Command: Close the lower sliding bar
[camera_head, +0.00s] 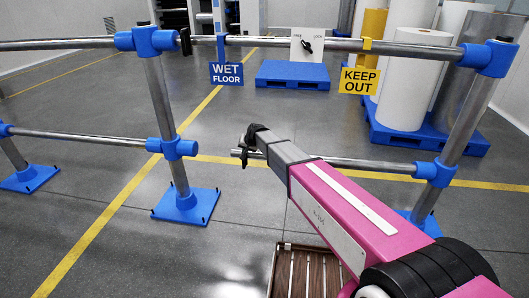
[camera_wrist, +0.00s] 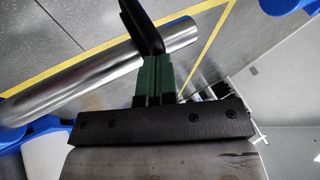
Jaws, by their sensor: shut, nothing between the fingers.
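The lower sliding bar (camera_head: 365,164) is a bare metal tube that runs left from the blue coupling (camera_head: 435,172) on the right post. Its left end stops short of the blue coupling (camera_head: 172,148) on the left post, with open space between. My gripper (camera_head: 248,147) is shut and empty at the bar's left end. In the wrist view the bar (camera_wrist: 110,78) slants behind the dark and green fingers (camera_wrist: 146,40), with its free end just past them. I cannot tell whether the fingers touch it. My arm hides part of the right post.
Behind stand blue pallets (camera_head: 292,75) and large white rolls (camera_head: 410,85).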

